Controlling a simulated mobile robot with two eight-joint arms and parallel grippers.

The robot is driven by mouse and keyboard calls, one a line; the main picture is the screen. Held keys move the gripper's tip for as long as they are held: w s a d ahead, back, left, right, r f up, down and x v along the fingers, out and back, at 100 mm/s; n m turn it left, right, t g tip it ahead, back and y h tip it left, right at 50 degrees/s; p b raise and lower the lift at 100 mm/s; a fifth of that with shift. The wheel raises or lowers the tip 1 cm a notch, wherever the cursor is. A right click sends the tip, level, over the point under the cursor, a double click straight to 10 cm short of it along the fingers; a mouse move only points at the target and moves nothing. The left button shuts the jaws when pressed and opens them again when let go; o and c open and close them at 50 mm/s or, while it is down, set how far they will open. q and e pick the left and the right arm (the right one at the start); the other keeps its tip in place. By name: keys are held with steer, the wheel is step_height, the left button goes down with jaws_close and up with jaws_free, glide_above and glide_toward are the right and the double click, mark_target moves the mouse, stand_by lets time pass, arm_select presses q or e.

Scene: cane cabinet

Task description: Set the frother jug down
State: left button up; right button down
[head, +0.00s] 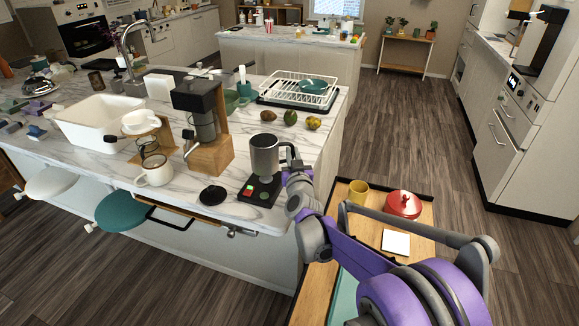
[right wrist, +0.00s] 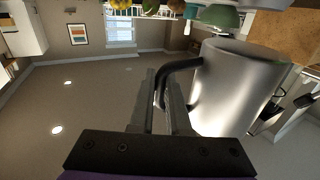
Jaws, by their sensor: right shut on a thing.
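The frother jug (head: 265,155) is a silver metal cylinder with a black handle, upright at the right end of the marble island counter. It appears over the black frother base (head: 262,194), which has a red and a green light. I cannot tell whether the jug touches the base or hangs just above it. My right gripper (head: 293,166) is at the handle on the jug's right side. In the right wrist view, the gripper (right wrist: 166,98) is shut on the handle, and the jug (right wrist: 238,88) fills the right side. My left gripper is out of view.
A black round lid (head: 212,195) and a white mug (head: 155,171) lie left of the base. A wooden-stand coffee machine (head: 212,155) stands behind them. Fruit (head: 290,118) and a dish rack (head: 297,88) are farther back. A trolley with a red pot (head: 404,204) is at right.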

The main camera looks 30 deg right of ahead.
steer(key=shift+f, duration=2)
steer(key=shift+f, duration=0.1)
steer(key=c, duration=0.9)
jaws_free()
